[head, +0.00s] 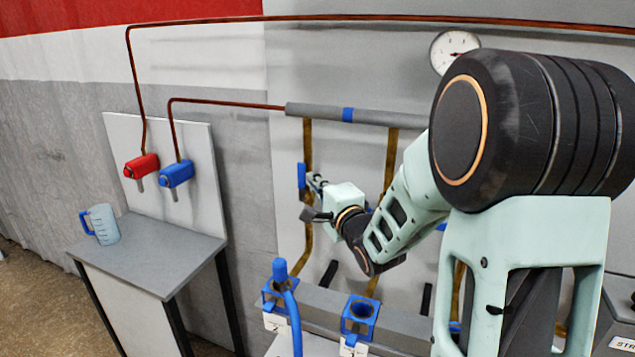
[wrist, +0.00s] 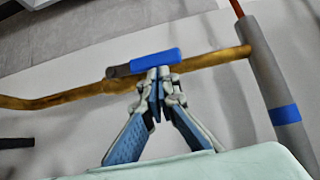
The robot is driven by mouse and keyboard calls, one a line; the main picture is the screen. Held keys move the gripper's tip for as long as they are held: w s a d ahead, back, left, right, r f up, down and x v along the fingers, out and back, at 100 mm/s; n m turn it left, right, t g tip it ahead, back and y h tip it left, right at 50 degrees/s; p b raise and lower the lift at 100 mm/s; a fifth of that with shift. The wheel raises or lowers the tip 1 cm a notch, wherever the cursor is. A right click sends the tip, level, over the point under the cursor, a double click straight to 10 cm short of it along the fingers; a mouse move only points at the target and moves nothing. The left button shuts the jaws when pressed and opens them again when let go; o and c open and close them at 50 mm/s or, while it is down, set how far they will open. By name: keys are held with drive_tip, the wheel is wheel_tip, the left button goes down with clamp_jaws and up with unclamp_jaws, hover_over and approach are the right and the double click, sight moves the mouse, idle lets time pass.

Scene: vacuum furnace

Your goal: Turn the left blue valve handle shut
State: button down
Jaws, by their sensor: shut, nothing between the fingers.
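The left blue valve handle (head: 301,175) sits on the left brass pipe (head: 308,140) and stands upright, in line with the pipe. In the wrist view the handle (wrist: 155,62) lies lengthwise along the pipe (wrist: 60,98), with a dark metal end at its left. My gripper (head: 314,182) is just right of the handle in the head view. In the wrist view my gripper (wrist: 158,74) is shut and empty, its fingertips at the handle's lower edge, near its right end. I cannot tell whether they touch it.
A grey header pipe (head: 380,116) with a blue band runs above. A second brass pipe (head: 391,155) stands to the right, partly behind my arm. Blue holders (head: 360,318) stand below. A table (head: 150,262) with a measuring jug (head: 104,225) is at the left.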

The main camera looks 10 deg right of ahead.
drive_tip(key=shift+r, duration=0.1)
drive_tip(key=shift+w+a+r+n+g+p, duration=0.15)
drive_tip(key=shift+n+g+p, duration=0.15)
drive_tip(key=shift+p, duration=0.25)
